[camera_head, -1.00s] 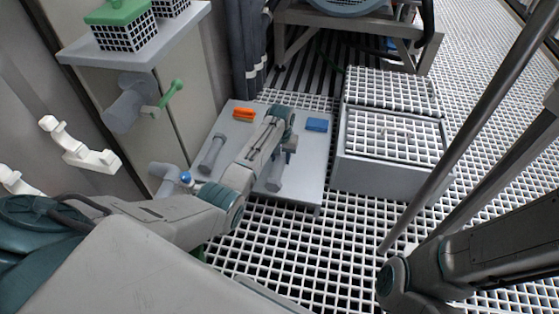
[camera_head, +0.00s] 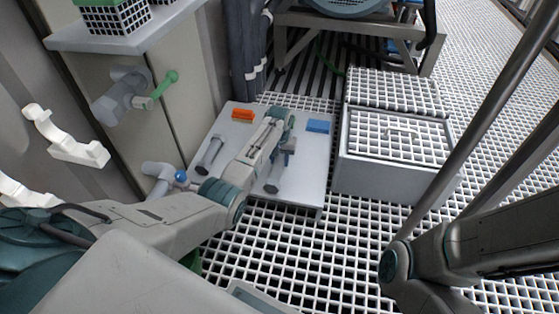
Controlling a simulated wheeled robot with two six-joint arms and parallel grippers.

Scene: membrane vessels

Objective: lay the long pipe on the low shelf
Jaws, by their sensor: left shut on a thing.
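The low shelf (camera_head: 309,182) is a light grey board close above the grating, in the middle of the camera_head view. My left gripper (camera_head: 287,148) is over its middle, shut on a grey pipe (camera_head: 275,178) with a wider end towards me. My wrist and gripper hide part of this pipe. I cannot tell whether it touches the shelf or hangs just above it. A second, similar grey pipe (camera_head: 211,152) lies on the left part of the shelf. My right arm shows at the lower right, but its gripper is out of view.
An orange block (camera_head: 242,115) and a blue block (camera_head: 318,126) lie at the shelf's back. A grey box with a grid lid (camera_head: 393,176) stands to the right. A grey pipe elbow with a blue knob (camera_head: 181,177) is at the left. A green-handled valve (camera_head: 168,79) juts from the wall.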

